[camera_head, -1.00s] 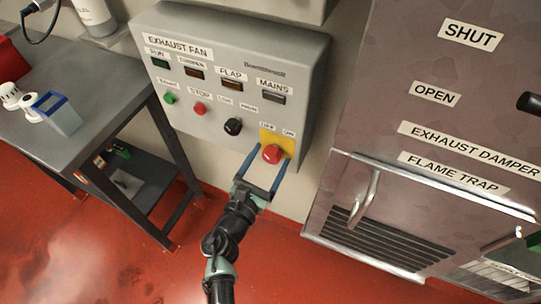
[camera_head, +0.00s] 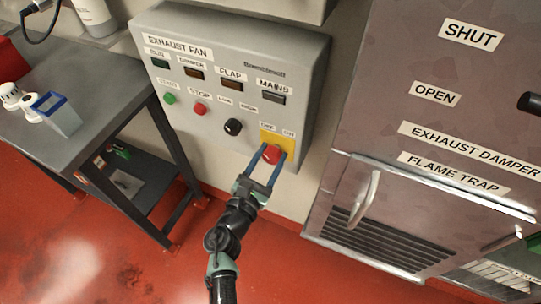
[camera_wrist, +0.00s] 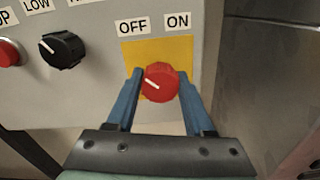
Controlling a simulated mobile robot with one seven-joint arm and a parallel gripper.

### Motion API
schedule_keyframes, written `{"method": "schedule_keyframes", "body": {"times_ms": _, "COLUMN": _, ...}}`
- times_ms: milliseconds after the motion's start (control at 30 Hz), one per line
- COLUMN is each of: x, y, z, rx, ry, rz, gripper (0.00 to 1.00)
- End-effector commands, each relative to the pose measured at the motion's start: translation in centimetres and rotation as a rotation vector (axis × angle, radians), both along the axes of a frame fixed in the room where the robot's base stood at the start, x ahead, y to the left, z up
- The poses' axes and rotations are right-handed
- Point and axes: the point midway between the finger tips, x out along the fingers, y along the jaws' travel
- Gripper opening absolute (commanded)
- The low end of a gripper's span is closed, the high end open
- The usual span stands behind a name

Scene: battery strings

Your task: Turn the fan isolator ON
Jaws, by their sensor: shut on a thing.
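The fan isolator is a red round knob (camera_wrist: 161,82) on a yellow plate (camera_wrist: 183,48) at the lower right of the grey exhaust fan panel. OFF and ON labels (camera_wrist: 155,25) sit above it. A white line on the knob points to the upper left, toward the OFF side, in the wrist view. My gripper (camera_head: 271,157) has its two blue fingers on either side of the knob, closed on it; it also shows in the wrist view (camera_wrist: 160,98). The fingers cover part of the yellow plate.
A black selector knob (camera_head: 233,127), a red stop button (camera_head: 200,109) and a green start button (camera_head: 169,98) are on the same panel. A metal cabinet (camera_head: 420,130) with a handle stands close on the right. A grey table (camera_head: 90,95) stands on the left.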

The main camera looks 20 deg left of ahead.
Motion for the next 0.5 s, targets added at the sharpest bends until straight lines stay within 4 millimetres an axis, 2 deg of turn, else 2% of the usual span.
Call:
{"method": "schedule_keyframes", "body": {"times_ms": 267, "x": -0.05, "y": -0.04, "z": -0.25, "rx": 0.072, "ry": -0.003, "rz": -0.001, "gripper": 0.0}}
{"method": "schedule_keyframes", "body": {"times_ms": 500, "x": -0.04, "y": -0.07, "z": -0.47, "rx": 0.245, "ry": -0.009, "rz": -0.001, "gripper": 0.0}}
